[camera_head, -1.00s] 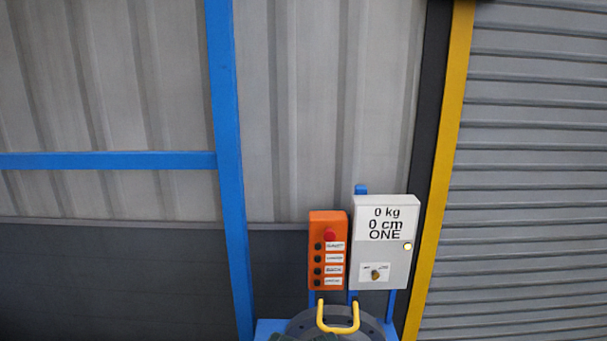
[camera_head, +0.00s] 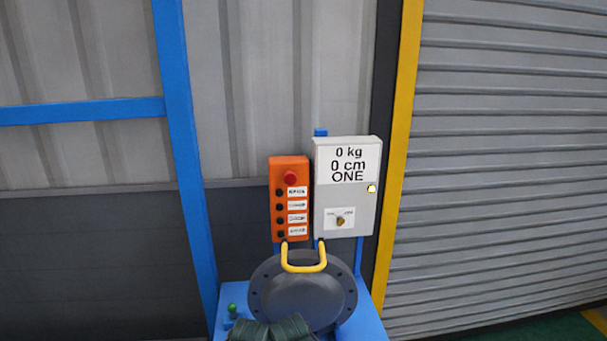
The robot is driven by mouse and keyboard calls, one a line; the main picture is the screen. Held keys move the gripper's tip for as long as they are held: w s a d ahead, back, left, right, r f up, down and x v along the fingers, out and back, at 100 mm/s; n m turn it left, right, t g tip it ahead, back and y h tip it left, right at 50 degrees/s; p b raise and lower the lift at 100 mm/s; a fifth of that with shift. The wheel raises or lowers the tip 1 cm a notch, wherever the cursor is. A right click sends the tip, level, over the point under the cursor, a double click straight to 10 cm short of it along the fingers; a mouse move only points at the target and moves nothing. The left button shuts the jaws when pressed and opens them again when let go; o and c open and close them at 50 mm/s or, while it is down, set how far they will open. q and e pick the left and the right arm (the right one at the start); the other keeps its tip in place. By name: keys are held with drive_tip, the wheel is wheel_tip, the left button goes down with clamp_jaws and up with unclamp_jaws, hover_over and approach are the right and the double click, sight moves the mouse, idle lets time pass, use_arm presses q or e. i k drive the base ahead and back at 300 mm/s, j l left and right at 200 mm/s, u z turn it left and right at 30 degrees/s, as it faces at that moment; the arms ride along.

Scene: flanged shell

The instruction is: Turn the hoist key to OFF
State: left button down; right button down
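The hoist key (camera_head: 340,221) is a small brass-coloured knob on a white label, low on the front of a grey control box (camera_head: 363,205). The label's words and the key's exact position are too small to read. Neither of my grippers is in view.
An orange button panel (camera_head: 290,167) with a red button (camera_head: 290,179) stands left of the box. Below are a grey flanged disc (camera_head: 302,295) with a yellow handle (camera_head: 304,267) and dark green coils (camera_head: 289,328). A blue post (camera_head: 186,150) rises at left; a shutter (camera_head: 500,180) is at right.

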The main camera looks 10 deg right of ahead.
sight(340, 221)
drive_tip(key=l+z, duration=0.15)
drive_tip(key=l, duration=0.35)
drive_tip(key=i+l+z, duration=0.2)
drive_tip(key=l, duration=0.3)
drive_tip(key=l+z, duration=0.15)
drive_tip(key=l, duration=0.35)
